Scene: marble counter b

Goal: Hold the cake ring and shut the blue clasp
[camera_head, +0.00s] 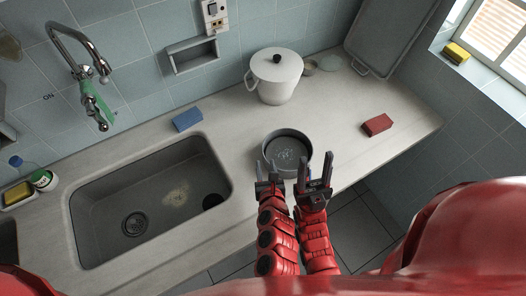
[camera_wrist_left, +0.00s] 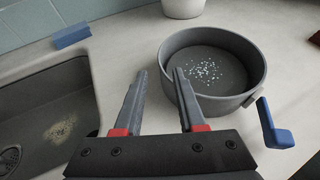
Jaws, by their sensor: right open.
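The cake ring (camera_head: 288,135) is a round grey pan-like ring with pale crumbs inside, flat on the counter near its front edge. It also shows in the left wrist view (camera_wrist_left: 232,104). The blue clasp (camera_wrist_left: 274,125) juts out from the ring's right side in that view, its lever standing away from the wall. In the head view I cannot make out the clasp. My left gripper (camera_head: 270,180) is open at the ring's near left side. In the wrist view one finger overlaps the ring's wall; contact is unclear. My right gripper (camera_head: 314,180) is open at the near right side.
A sink (camera_head: 140,210) lies left of the ring. A white lidded pot (camera_head: 276,85) stands behind it. A blue sponge (camera_head: 187,119) and a red block (camera_head: 377,124) lie on the counter. The counter between ring and red block is clear.

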